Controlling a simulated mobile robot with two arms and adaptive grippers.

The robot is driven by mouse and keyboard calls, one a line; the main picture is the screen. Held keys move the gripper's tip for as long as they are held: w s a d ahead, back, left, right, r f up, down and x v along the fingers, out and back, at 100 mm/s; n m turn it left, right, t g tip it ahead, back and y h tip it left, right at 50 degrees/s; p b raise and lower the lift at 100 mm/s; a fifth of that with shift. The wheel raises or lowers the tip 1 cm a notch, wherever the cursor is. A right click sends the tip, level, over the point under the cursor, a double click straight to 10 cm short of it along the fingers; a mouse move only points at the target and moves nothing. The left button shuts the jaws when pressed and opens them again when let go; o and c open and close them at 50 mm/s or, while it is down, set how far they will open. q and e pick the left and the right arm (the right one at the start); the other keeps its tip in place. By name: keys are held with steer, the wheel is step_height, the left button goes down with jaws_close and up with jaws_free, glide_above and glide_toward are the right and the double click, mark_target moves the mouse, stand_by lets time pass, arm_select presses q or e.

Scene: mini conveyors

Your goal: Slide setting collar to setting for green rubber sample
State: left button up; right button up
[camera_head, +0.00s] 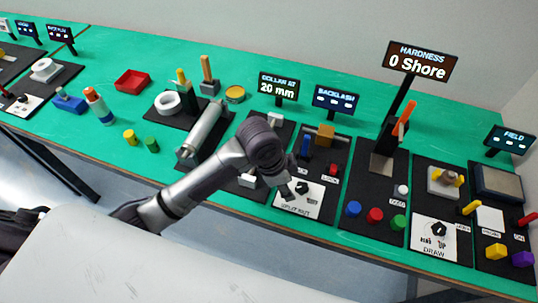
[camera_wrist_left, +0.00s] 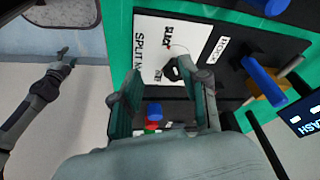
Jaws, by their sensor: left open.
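The collar display (camera_head: 279,85) reads "COLLAR AT 20 mm" in the head view. The collar station's black board (camera_head: 258,130) lies in front of it, with a white block (camera_head: 275,118) at its far end; my arm hides much of it, and I cannot make out the collar. The hardness display reads "0 Shore". A green puck (camera_head: 398,222) sits before the hardness tester. My right gripper (camera_wrist_left: 62,58) shows small and dark in the wrist view.
The split-nut card (camera_head: 299,200) lies on the neighbouring board with a blue post (camera_head: 305,147). Red (camera_head: 375,214) and blue (camera_head: 353,208) pucks stand left of the green one. The tall hardness tester (camera_head: 390,135) rises to the right. Green table shows between boards.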

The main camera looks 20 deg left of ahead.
arm_select(q)
steer(key=w+a+r+m+g+y, duration=0.25)
steer(key=w+a+r+m, duration=0.25)
steer(key=w+a+r, duration=0.45)
steer(key=shift+t+y, duration=0.35)
steer(key=shift+t, duration=0.1)
steer(key=f+p, duration=0.1)
steer(key=f, duration=0.3)
steer(key=d+f+p, duration=0.1)
steer(key=f, duration=0.3)
steer(key=s+d+f, duration=0.1)
steer(key=f, duration=0.3)
steer(key=shift+d+p, duration=0.1)
steer(key=shift+p, duration=0.3)
jaws_close()
